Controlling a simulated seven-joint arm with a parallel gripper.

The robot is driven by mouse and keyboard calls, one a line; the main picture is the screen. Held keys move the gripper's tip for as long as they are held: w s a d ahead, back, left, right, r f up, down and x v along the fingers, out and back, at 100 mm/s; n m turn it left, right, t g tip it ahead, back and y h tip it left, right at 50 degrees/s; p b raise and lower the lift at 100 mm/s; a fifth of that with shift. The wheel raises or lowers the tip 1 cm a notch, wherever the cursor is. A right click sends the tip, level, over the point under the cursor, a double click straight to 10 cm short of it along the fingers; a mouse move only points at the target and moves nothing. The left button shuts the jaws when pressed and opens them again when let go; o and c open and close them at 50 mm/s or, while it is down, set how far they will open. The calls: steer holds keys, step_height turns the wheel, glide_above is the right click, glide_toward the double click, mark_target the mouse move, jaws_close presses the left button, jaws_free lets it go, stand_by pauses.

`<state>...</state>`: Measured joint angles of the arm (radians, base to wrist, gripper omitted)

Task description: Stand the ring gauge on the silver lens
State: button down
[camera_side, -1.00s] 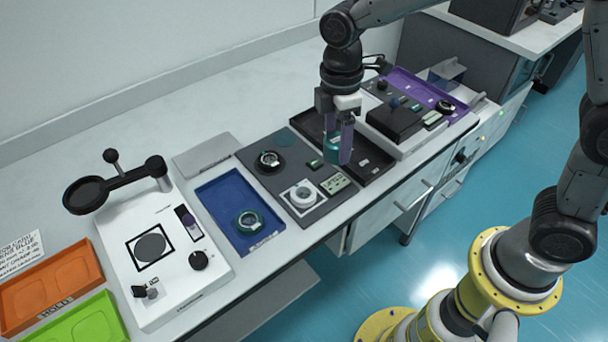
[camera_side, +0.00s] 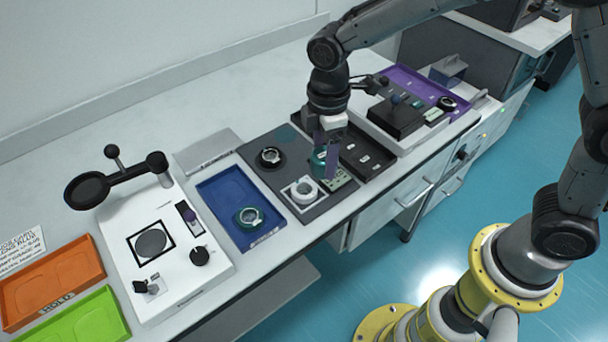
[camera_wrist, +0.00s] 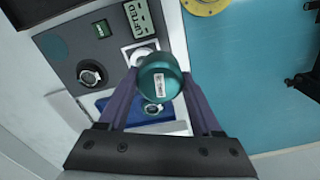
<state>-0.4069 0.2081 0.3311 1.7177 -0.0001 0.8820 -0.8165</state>
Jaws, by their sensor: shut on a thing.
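My gripper (camera_side: 325,164) is shut on a teal round piece (camera_side: 318,160) with a white label, which I take for the ring gauge; it also shows in the wrist view (camera_wrist: 160,78). The piece is held above the dark grey panel. A silver round part (camera_side: 304,190), likely the silver lens, sits on a white square plate on that panel, just left of and below my gripper in the side view. In the wrist view the silver part (camera_wrist: 141,54) is partly hidden behind the teal piece. Whether there is a gap between them is hard to tell.
A black-rimmed round part (camera_side: 270,157) stands on the grey panel (camera_side: 284,146). A blue tray (camera_side: 222,196) holds a teal ring (camera_side: 248,217). A black tray (camera_side: 368,160) lies to the right. A white instrument (camera_side: 187,278) with a raised arm stands at left.

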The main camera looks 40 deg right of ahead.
steer(key=w+f, duration=0.1)
steer(key=w+a+f, duration=0.1)
steer(key=f, duration=0.1)
steer(key=w+f, duration=0.2)
steer(key=shift+a+f, duration=0.25)
steer(key=shift+a, duration=0.1)
steer(key=shift+f, duration=1.55)
steer(key=shift+c, duration=0.3)
jaws_free()
steer(key=shift+f, duration=0.15)
step_height(320, 180, up, 12)
steer(key=shift+r, duration=0.2)
